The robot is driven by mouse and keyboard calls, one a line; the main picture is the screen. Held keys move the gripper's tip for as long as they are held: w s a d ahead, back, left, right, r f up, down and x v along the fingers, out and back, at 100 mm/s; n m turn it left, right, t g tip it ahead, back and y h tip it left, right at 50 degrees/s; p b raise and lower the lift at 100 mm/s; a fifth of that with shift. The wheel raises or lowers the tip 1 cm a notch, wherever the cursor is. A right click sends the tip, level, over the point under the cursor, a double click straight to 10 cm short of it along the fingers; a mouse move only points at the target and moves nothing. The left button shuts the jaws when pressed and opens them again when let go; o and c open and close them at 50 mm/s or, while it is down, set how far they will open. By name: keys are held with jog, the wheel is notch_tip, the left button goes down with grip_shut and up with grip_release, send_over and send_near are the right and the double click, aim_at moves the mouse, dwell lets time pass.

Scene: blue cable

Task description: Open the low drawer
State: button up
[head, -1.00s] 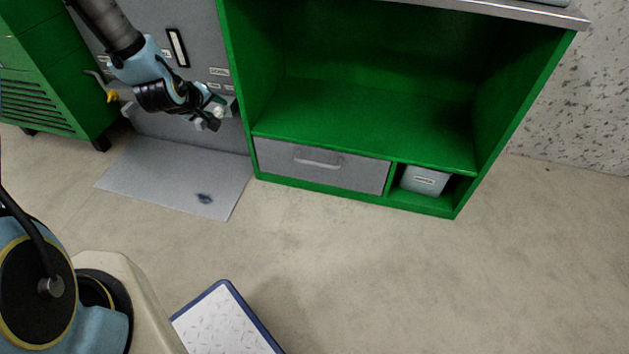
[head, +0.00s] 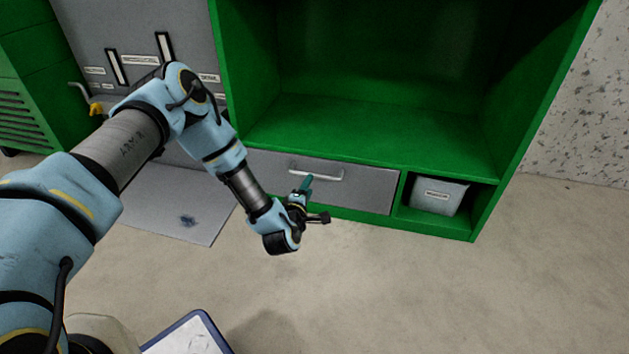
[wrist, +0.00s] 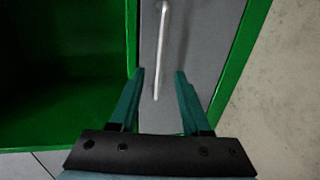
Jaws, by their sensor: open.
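The low drawer (head: 370,190) is a grey front set in the bottom of the green cabinet, and it looks closed. Its pale bar handle (head: 316,173) runs across the upper part of the front. My gripper (head: 316,198) is in front of the drawer, close to the handle in the head view. In the wrist view the open teal fingers of my gripper (wrist: 160,75) point at the drawer front (wrist: 205,40). The handle (wrist: 160,50) runs lengthwise between and beyond the fingertips there. I see no contact with it.
The green cabinet (head: 375,130) has an empty open shelf above the drawer. A grey labelled bin (head: 438,195) sits in the cubby to the right. A grey mat (head: 165,200) lies on the floor at left. A blue-edged board (head: 190,335) is at the bottom. The floor at right is clear.

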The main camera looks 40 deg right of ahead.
aim_at(314, 174)
jog(key=b+x, duration=0.2)
jog(key=x, duration=0.5)
jog(key=shift+w+d, duration=0.25)
jog(key=shift+d, duration=0.1)
grip_shut()
dwell(1.0)
